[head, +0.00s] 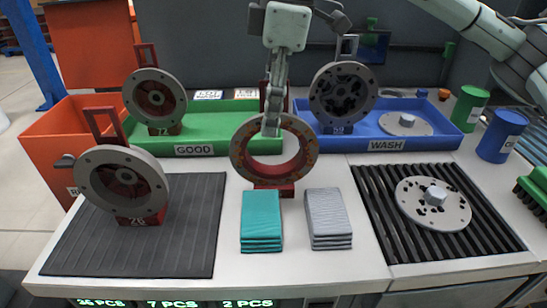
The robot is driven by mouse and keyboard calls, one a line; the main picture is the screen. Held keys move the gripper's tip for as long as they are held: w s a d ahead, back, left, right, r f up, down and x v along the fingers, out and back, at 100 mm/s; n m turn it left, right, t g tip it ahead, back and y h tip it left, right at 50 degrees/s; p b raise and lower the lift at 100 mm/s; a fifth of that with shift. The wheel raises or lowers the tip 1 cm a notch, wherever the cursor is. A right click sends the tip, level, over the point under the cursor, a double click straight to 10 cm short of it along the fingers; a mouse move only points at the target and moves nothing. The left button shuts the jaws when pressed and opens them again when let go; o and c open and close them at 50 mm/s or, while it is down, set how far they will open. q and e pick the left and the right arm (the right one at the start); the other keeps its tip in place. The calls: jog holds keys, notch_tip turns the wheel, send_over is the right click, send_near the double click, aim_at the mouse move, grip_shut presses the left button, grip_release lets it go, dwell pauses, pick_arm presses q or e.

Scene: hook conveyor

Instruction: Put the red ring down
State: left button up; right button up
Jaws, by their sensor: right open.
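The red ring (298,164), a rusty red band with a grey rim, stands upright on a small red base (274,191) at the middle of the white table. My right gripper (271,132) points down at the top of the ring from above. Its jaws are open, and its fingertips overlap the ring's upper rim in the picture; I cannot tell whether they touch it. The fingers hide a small part of the rim. My left gripper is not in view.
Behind are a green GOOD tray (194,150) and a blue WASH tray (386,146), each with a disc standing in it. A grey flanged disc (122,181) stands on the left black mat (190,240). Teal cloths (262,215) and grey cloths (325,212) lie in front of the ring. A ribbed rack (385,222) holds a disc (433,212).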

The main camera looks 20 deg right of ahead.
grip_shut()
dwell(0.3)
jog(key=shift+r, duration=0.1)
dwell(0.4)
